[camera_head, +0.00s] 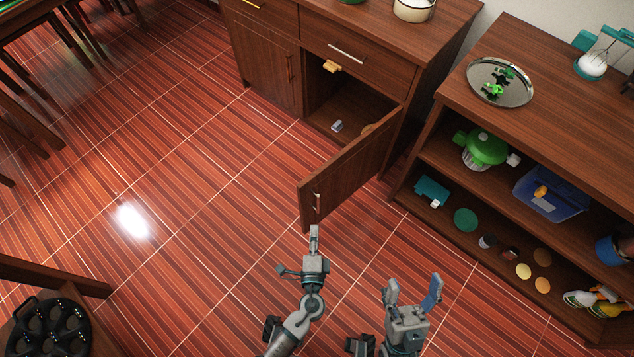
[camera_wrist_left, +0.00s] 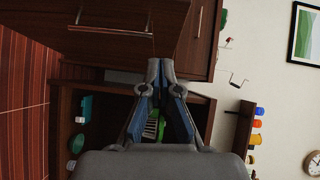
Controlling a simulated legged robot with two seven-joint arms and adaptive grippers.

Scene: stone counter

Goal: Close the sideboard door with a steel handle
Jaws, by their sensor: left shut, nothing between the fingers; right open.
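The sideboard door (camera_head: 350,172) is dark wood and stands open, swung out from the sideboard (camera_head: 360,72) over the floor. Its steel handle (camera_head: 317,203) is a small vertical bar near the door's free edge. My left gripper (camera_head: 314,232) is shut and empty, just below the door's lower free corner in the head view; I cannot tell if it touches the door. The left wrist view shows its shut fingers (camera_wrist_left: 160,75) in front of dark wood with a long steel handle (camera_wrist_left: 97,29). My right gripper (camera_head: 415,292) is open and empty, to the right of the left one.
The open compartment holds a few small items (camera_head: 337,126). An open shelf unit (camera_head: 560,130) stands at the right with a green pot (camera_head: 485,150) and a blue bin (camera_head: 548,195). A tray (camera_head: 480,87) lies on top.

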